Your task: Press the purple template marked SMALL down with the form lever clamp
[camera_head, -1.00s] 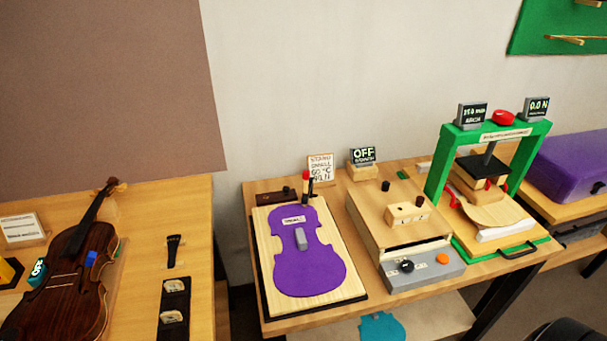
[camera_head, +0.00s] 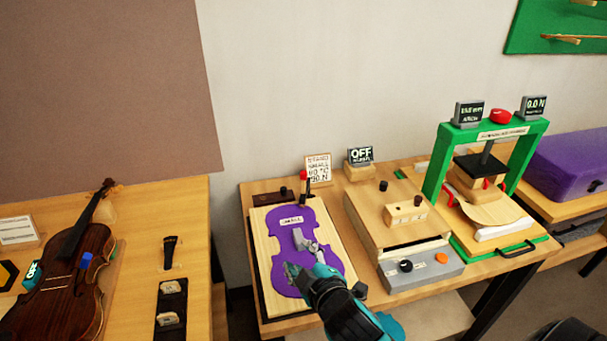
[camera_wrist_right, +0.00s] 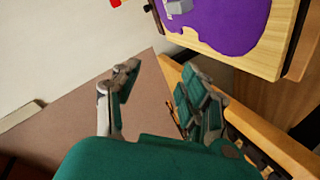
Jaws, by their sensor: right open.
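The purple violin-shaped template (camera_head: 277,249) lies flat on a pale wooden board (camera_head: 262,287), with a small white label (camera_head: 291,220) near its top. A grey block (camera_head: 299,237) stands on its middle. Behind the template's upper edge, an upright lever with a red knob (camera_head: 304,175) stands by a dark block; I take it for the form lever clamp. My right gripper (camera_head: 308,259) is open over the template's lower part in the head view, close to the grey block. In the right wrist view my open gripper (camera_wrist_right: 160,84) is empty, with the template (camera_wrist_right: 228,24) beyond it. My left gripper is not in view.
To the right stand a wooden box with a grey control panel (camera_head: 425,268) and a green press frame (camera_head: 438,176). A sign (camera_head: 318,168) and an OFF display (camera_head: 359,156) stand behind. A violin (camera_head: 68,275) lies on the left bench, across a gap.

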